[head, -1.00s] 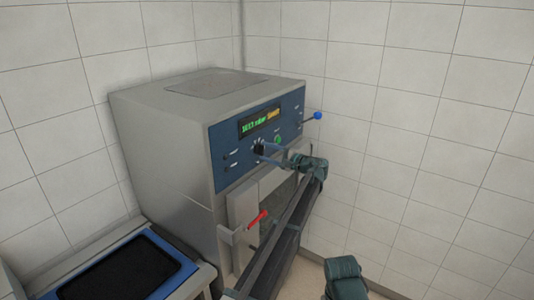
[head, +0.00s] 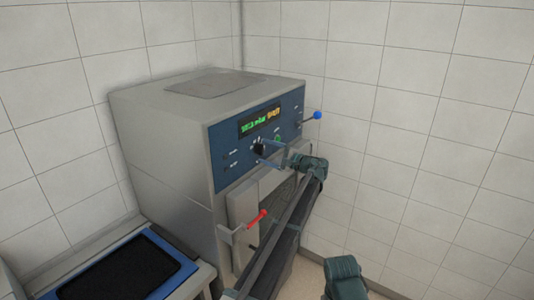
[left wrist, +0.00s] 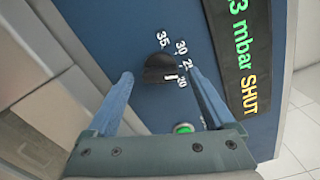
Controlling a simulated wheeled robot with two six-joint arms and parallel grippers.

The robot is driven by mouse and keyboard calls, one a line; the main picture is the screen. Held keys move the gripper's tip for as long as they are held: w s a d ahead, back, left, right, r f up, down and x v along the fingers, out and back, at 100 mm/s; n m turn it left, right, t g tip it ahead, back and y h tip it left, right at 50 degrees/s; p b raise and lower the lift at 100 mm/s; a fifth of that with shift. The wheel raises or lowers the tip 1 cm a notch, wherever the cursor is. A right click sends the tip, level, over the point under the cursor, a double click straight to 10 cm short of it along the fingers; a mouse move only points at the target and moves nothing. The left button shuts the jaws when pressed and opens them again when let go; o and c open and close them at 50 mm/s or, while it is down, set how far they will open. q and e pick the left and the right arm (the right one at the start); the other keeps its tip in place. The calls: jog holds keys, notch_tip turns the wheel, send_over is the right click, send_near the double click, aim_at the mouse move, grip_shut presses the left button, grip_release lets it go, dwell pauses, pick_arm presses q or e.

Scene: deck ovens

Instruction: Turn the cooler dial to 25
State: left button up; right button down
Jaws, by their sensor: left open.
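The cooler dial (head: 259,149) is a black knob on the blue panel of the grey machine. In the left wrist view the dial (left wrist: 158,67) has marks 35, 30, 25 and 20 along one side. Its white pointer line lies near the 20 and 25 marks, closest to 20; the 25 is partly covered by a finger. My left gripper (left wrist: 158,76) is open, with one blue finger on each side of the dial and a visible gap on the left side. My left gripper also shows in front of the panel in the head view (head: 270,155).
A lit display (left wrist: 244,55) reading "3 mbar SHUT" and a green button (left wrist: 183,128) are close to the right finger. A blue-knobbed lever (head: 317,116) and a red handle (head: 256,215) stick out. A black-topped tray (head: 135,272) lies at lower left.

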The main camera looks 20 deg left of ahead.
pick_arm(q)
jog(key=v, duration=1.3)
jog(key=shift+d, duration=0.4)
jog(key=shift+s, duration=0.15)
jog(key=s+a+f+n+g+h, duration=0.2)
jog(key=s+a+f+h, duration=0.15)
jog(key=s+f, duration=0.4)
jog(key=s+a+f+n+g+h, duration=0.1)
jog(key=s+a+f+h, duration=0.3)
jog(key=s, duration=0.6)
jog(key=s+a+f+n+g+h, duration=0.2)
jog(key=s+f+h, duration=0.1)
jog(key=s+f, duration=0.45)
jog(key=s+d+f+n+h, duration=0.1)
jog(key=s+d+h, duration=0.15)
jog(key=s, duration=0.35)
jog(key=s+d+f+n+h, duration=0.2)
jog(key=s+h, duration=0.1)
jog(key=s, duration=0.3)
jog(key=s+d+f+m+g+b, duration=0.1)
jog(key=s+d+f+m+b, duration=0.2)
jog(key=d+f+b, duration=0.9)
jog(key=s, duration=0.3)
jog(key=shift+s+m, duration=0.2)
jog(key=shift+m, duration=0.2)
